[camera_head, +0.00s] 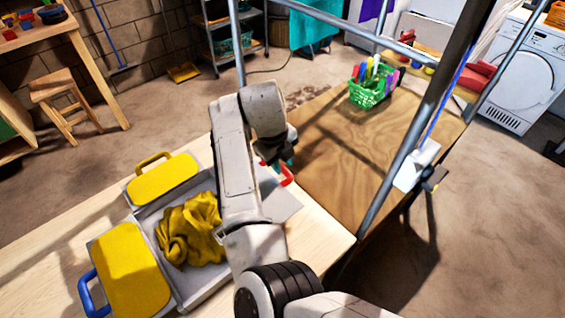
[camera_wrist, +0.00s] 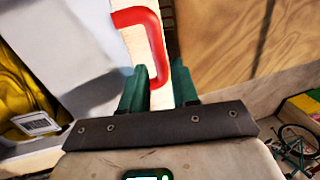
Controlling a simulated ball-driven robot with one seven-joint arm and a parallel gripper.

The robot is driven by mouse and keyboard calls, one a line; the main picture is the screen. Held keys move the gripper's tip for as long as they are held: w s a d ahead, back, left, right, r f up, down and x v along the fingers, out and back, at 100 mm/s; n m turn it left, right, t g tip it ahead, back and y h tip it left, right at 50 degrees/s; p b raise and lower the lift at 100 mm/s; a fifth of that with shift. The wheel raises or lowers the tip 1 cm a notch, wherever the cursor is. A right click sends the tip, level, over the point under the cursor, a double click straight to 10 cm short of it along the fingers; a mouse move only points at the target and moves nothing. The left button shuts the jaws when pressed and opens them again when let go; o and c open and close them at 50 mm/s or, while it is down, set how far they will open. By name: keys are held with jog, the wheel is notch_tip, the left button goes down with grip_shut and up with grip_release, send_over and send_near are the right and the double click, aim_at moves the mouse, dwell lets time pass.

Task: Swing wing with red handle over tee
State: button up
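The wing with the red handle is a pale grey panel (camera_head: 283,207) on the right side of the folding board, partly hidden by my arm. Its red handle (camera_head: 286,174) sticks out past its far right edge; it also shows in the wrist view (camera_wrist: 154,40). The yellow tee (camera_head: 190,230) lies crumpled in the middle of the board, its right side hidden by my arm. My gripper (camera_wrist: 160,80) is open, its green fingers on either side of the near end of the red handle. A gap shows beside the right finger.
Two yellow wings lie left of the tee, one with a yellow handle (camera_head: 153,160), one with a blue handle (camera_head: 88,292). A wooden board (camera_head: 345,150) and green basket of pegs (camera_head: 369,92) lie beyond. A metal post (camera_head: 415,125) stands to the right.

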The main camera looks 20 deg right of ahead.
jog(key=shift+x, duration=1.15)
jog(key=shift+c, duration=0.3)
grip_shut()
